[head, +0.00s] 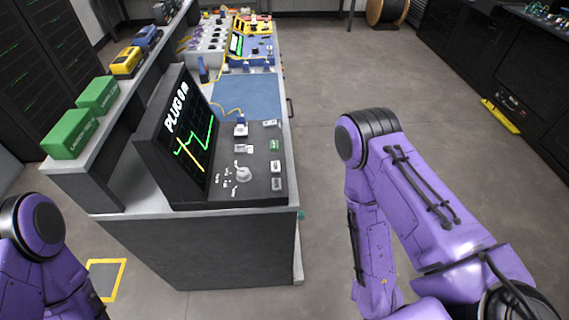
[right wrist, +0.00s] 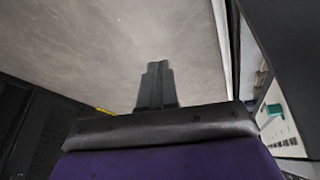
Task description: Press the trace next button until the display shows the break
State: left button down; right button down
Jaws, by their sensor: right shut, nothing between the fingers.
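The display (head: 184,135) stands tilted on the left of a dark console at the near end of the bench. It reads "PLUG 0 m" above a green trace with a yellow section. The console's button panel (head: 258,189) carries a round knob (head: 244,174), a green button (head: 274,146) and several pale buttons. The labels are too small to read, so I cannot tell which is the trace next button. My right gripper (right wrist: 155,86) is shut and empty in the right wrist view, with floor behind it and apart from the panel. My left gripper is out of view.
Green boxes (head: 72,134) and a yellow device (head: 126,61) sit on the raised shelf behind the display. A blue mat (head: 247,97) lies beyond the console. Open floor (head: 320,75) lies right of the bench.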

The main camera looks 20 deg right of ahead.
jog(key=shift+w, duration=0.1)
jog(key=w+a+r+m+t+y+p, duration=0.1)
jog(key=w+a+r+m+p, duration=0.1)
jog(key=w+r, duration=0.4)
jog(key=w+a+r+m+t+y+p, duration=0.1)
jog(key=w+a+r+m+p, duration=0.2)
jog(key=w+r, duration=0.4)
jog(key=w+a+r+m+t+y+p, duration=0.1)
jog(key=w+a+r+m, duration=0.4)
jog(key=w, duration=1)
notch_tip(320, 180, up, 2)
jog(key=shift+w+a+r+m+t+y+p, duration=0.1)
jog(key=shift+r+m+t+y+p, duration=0.15)
jog(key=shift+m+t+y+p, duration=0.5)
jog(key=w+a+r+m+y+p, duration=0.1)
jog(key=w+a+r+m+y, duration=0.1)
jog(key=w+r, duration=0.5)
notch_tip(320, 180, up, 3)
jog(key=shift+w+a+f+m+y, duration=0.1)
jog(key=shift+w+a+m+y, duration=0.25)
jog(key=shift+m, duration=0.5)
jog(key=shift+s+f+t, duration=0.1)
jog(key=shift+t, duration=0.15)
jog(key=b, duration=0.8)
send_over(277, 168)
notch_tip(277, 168, down, 8)
jog(key=shift+d+f, duration=0.1)
jog(key=shift+f, duration=0.25)
